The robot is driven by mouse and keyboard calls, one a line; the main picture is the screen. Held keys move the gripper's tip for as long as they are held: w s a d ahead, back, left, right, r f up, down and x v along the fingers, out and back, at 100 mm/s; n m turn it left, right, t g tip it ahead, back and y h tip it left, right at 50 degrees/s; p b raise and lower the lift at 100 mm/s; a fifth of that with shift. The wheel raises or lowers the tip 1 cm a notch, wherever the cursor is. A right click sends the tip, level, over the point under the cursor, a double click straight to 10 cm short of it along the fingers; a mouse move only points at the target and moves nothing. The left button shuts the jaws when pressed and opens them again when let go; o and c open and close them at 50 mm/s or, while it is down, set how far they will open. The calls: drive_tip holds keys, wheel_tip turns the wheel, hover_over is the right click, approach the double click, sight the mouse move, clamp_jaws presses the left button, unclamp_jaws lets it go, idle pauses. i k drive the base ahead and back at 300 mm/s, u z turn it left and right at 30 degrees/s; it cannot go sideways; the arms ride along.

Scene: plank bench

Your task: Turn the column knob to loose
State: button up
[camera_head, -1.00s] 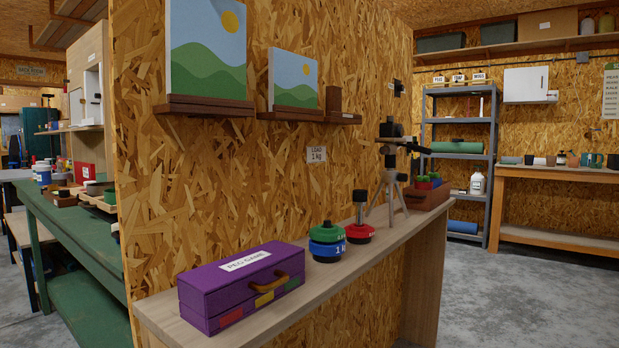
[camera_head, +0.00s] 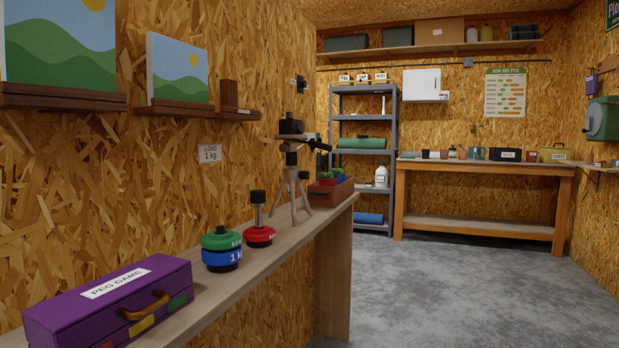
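A small tripod (camera_head: 292,176) stands upright on a narrow plank shelf (camera_head: 275,259) along the left chipboard wall. Its pale legs are spread. A dark block (camera_head: 290,126) sits on its top plate, and a dark handle (camera_head: 319,145) sticks out to the right. I cannot make out a column knob or its setting at this size. My gripper is not in view.
On the shelf, a purple peg game box (camera_head: 70,311), stacked green and blue weights (camera_head: 221,251), a red weight with a post (camera_head: 259,226) and a brown box (camera_head: 330,194) stand near the tripod. The concrete floor (camera_head: 450,290) to the right is clear.

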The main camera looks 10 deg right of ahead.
sight(303, 175)
drive_tip(key=z, duration=0.35)
drive_tip(key=i, duration=1.05)
drive_tip(key=u, duration=0.05)
